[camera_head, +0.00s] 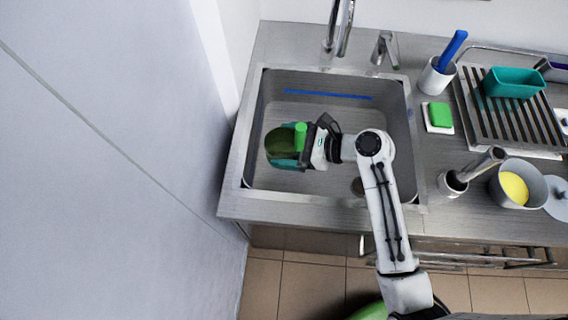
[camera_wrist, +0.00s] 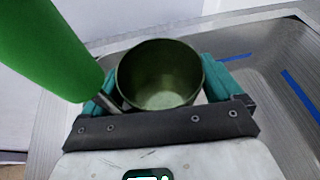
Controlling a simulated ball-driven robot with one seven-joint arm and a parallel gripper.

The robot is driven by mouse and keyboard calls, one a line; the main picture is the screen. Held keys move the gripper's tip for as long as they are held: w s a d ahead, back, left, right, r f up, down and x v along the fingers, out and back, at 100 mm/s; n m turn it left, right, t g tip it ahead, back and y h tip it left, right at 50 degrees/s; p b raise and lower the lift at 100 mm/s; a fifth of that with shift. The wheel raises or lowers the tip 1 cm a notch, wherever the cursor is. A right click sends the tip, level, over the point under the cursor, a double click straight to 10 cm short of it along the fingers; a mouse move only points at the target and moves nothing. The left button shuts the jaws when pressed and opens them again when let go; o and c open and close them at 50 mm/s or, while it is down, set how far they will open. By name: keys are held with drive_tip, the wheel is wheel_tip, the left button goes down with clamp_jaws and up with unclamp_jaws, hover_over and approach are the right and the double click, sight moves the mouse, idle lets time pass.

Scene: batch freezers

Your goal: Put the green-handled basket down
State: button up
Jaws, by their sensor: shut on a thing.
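The green-handled basket (camera_head: 279,143) is a round, dark olive-green cup with a bright green handle (camera_head: 300,135). It is over the left part of the sink (camera_head: 320,178). In the wrist view the basket (camera_wrist: 160,80) shows its open, empty inside, and the handle (camera_wrist: 45,45) rises at upper left. My gripper (camera_head: 284,152) is shut on the basket, with its teal fingers on either side of the round body in the wrist view (camera_wrist: 158,88). The basket's underside is hidden, so I cannot tell whether it touches the sink floor.
A blue strip (camera_head: 328,95) runs along the sink's back side. Taps (camera_head: 385,50) stand behind it. Right of the sink are a white cup with a blue-handled tool (camera_head: 437,78), a green sponge (camera_head: 440,115), a slatted rack (camera_head: 505,120) and a pot (camera_head: 518,186). A wall (camera_head: 110,160) is at left.

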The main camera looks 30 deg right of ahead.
sight(287, 153)
drive_tip(key=f, duration=0.1)
drive_tip(key=f+b, duration=0.1)
drive_tip(key=f, duration=0.1)
drive_tip(key=shift+w+d+f+b, duration=0.2)
drive_tip(key=shift+w+d+b, duration=0.05)
drive_tip(key=shift+w+b, duration=0.1)
wheel_tip(287, 153, down, 10)
drive_tip(key=shift+r, duration=0.25)
drive_tip(key=o, duration=0.8)
drive_tip(key=shift+f, duration=0.2)
drive_tip(key=shift+o, duration=0.7)
drive_tip(key=shift+r, duration=0.15)
